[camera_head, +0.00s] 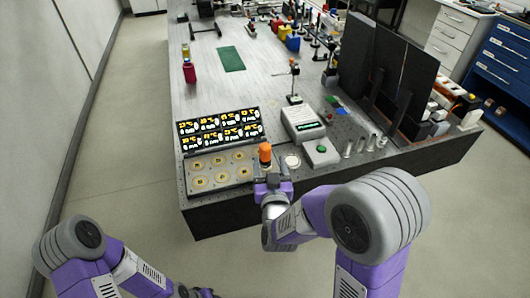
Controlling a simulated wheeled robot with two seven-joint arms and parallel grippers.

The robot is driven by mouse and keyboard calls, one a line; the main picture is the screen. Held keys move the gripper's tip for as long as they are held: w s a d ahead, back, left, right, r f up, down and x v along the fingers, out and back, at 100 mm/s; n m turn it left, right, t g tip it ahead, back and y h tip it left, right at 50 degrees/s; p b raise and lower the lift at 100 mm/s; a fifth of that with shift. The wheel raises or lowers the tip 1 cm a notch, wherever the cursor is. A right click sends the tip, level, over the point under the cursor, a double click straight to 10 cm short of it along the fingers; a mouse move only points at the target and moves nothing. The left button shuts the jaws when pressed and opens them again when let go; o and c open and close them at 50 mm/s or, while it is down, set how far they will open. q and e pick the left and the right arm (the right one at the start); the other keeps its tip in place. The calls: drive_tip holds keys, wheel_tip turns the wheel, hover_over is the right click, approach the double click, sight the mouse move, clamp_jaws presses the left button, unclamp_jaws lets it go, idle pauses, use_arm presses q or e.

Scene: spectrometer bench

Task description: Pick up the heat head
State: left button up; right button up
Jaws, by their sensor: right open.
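An orange-topped upright piece (265,153), which looks like the heat head, stands near the front edge of the bench, just right of the panel with round yellow discs. My right gripper (267,172) is open at the front edge of the bench, close in front of this piece. Its fingers point toward the piece, and the piece's lower part is partly hidden by them. I cannot tell whether the fingers touch it. My left arm is low at the left, off the bench; its gripper end (199,293) is small and partly cut off at the bottom edge.
A display panel (219,129) with yellow readouts stands left of the piece. A grey instrument (303,123) and a box with a green button (321,152) stand to the right. A white round dish (292,162) lies close by. Dark upright panels (401,75) stand farther right.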

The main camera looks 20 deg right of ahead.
sight(266, 154)
drive_tip(key=shift+w+r+p, duration=0.1)
drive_tip(key=shift+w+p, duration=0.2)
drive_tip(key=shift+p, duration=0.5)
drive_tip(key=shift+w+d+f+p, duration=0.1)
drive_tip(key=shift+w+f+p, duration=0.1)
drive_tip(key=shift+p, duration=0.15)
drive_tip(key=w, duration=0.5)
drive_tip(key=shift+w+d, duration=0.1)
drive_tip(key=shift+d, duration=0.05)
drive_tip(key=shift+r, duration=0.1)
clamp_jaws()
